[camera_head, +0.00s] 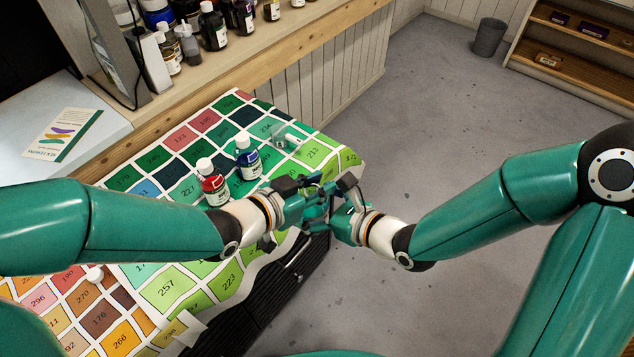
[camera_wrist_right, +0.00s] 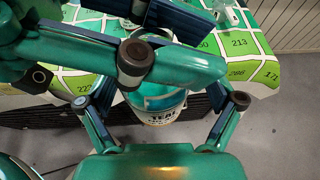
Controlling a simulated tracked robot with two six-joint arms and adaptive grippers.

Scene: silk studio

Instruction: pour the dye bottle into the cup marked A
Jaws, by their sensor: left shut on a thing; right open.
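A bottle (camera_wrist_right: 162,108) with a teal band and a label that seems to read "TEAL" shows in the right wrist view, partly hidden by the grippers. My left gripper (camera_head: 308,201) is shut on it. My right gripper (camera_head: 344,203) is open and close against the left one, its fingers on both sides of the bottle; I cannot tell whether they touch it. In the head view the bottle is mostly hidden. A clear cup (camera_head: 289,137) stands on the colour chart beyond the grippers; I cannot read a mark on it.
A red bottle (camera_head: 213,186) and a blue bottle (camera_head: 247,161), both white-capped, stand upright on the colour chart (camera_head: 167,291) left of the grippers. More bottles line the back shelf (camera_head: 266,48). A bin (camera_head: 489,37) stands on the open floor at right.

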